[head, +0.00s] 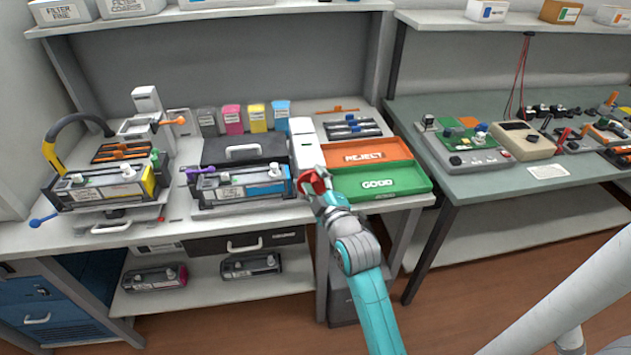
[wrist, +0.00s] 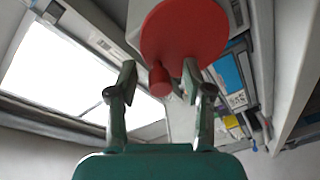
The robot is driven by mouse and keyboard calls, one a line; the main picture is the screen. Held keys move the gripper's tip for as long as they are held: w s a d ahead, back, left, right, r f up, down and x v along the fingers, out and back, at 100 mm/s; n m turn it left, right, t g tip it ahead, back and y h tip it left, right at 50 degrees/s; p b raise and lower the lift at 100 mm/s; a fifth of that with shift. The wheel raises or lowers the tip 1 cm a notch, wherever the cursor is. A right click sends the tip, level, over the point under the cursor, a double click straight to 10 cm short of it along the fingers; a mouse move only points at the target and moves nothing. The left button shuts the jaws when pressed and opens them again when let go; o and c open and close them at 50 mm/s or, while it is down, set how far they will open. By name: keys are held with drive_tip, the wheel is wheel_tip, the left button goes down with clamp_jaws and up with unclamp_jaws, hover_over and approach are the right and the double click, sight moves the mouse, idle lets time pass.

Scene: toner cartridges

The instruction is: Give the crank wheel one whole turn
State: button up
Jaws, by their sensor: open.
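The crank wheel is a red disc (wrist: 185,32) with a red knob (wrist: 160,82) standing out from it near its lower left edge in the wrist view. In the head view the red wheel (head: 314,180) shows small on the front of a white upright unit (head: 303,145), partly hidden by my gripper. My gripper (wrist: 158,68) is open in front of the wheel. In the wrist view its two fingers stand on either side of the knob, apart from it. How deep the knob sits between them I cannot tell.
A green GOOD tray (head: 400,183) and an orange REJECT tray (head: 372,154) lie just right of the white unit. A cartridge with a blue label (head: 240,187) stands to its left. A second bench (head: 480,185) is at the right.

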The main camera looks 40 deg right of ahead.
drive_tip(key=shift+c, duration=0.2)
clamp_jaws()
drive_tip(key=shift+f, duration=0.1)
drive_tip(key=shift+m, duration=0.3)
